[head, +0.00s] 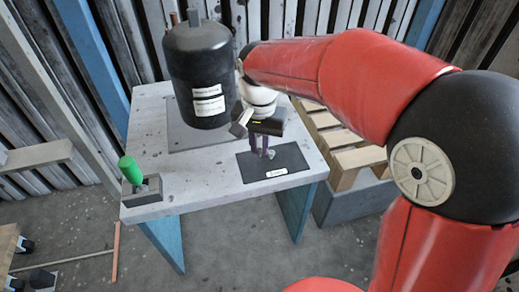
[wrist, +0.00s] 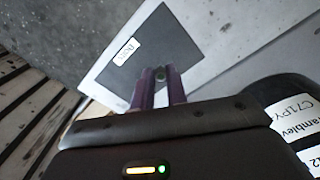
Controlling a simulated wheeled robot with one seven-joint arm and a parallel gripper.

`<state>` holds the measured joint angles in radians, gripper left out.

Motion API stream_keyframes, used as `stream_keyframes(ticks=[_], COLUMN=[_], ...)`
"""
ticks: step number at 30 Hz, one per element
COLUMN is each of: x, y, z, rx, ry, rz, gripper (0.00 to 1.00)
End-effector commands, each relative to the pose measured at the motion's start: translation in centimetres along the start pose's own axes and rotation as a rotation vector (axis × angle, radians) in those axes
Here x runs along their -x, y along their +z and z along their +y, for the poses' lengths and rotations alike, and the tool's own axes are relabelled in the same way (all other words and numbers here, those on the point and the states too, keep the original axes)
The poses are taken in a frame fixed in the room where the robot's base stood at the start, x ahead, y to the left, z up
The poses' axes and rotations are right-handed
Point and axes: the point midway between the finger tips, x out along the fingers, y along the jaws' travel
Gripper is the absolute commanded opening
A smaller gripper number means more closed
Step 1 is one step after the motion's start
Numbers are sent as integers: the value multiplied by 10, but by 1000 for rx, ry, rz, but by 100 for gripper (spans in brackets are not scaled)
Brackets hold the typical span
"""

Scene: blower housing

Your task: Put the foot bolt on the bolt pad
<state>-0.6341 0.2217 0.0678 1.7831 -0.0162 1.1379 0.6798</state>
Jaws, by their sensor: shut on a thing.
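The bolt pad (head: 292,157) is a dark flat rectangle with a white label, near the front right of the concrete-topped table. It also shows in the wrist view (wrist: 112,72). My gripper (head: 263,153) points down over the pad, its purple fingers shut on the foot bolt. The bolt (wrist: 160,76) is a small greyish-green piece between the fingertips, mostly hidden by them. It also shows small in the head view (head: 270,154). I cannot tell whether the bolt touches the pad.
A black blower housing (head: 197,70) with white labels stands on a grey plate behind the gripper. A green-handled tool (head: 131,170) stands in a grey holder (head: 143,191) at the table's left corner. A wooden pallet (head: 358,157) is right of the table. The front middle of the tabletop (head: 205,178) is clear.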

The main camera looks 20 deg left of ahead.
Motion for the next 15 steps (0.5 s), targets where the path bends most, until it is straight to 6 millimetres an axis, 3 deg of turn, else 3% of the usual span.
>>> stream_keyframes(ticks=[3, 15], x=[-18, -24], y=[0, 0], z=[0, 0], rx=[1, 0], ry=[1, 0], rz=[-1, 0], gripper=[4, 4])
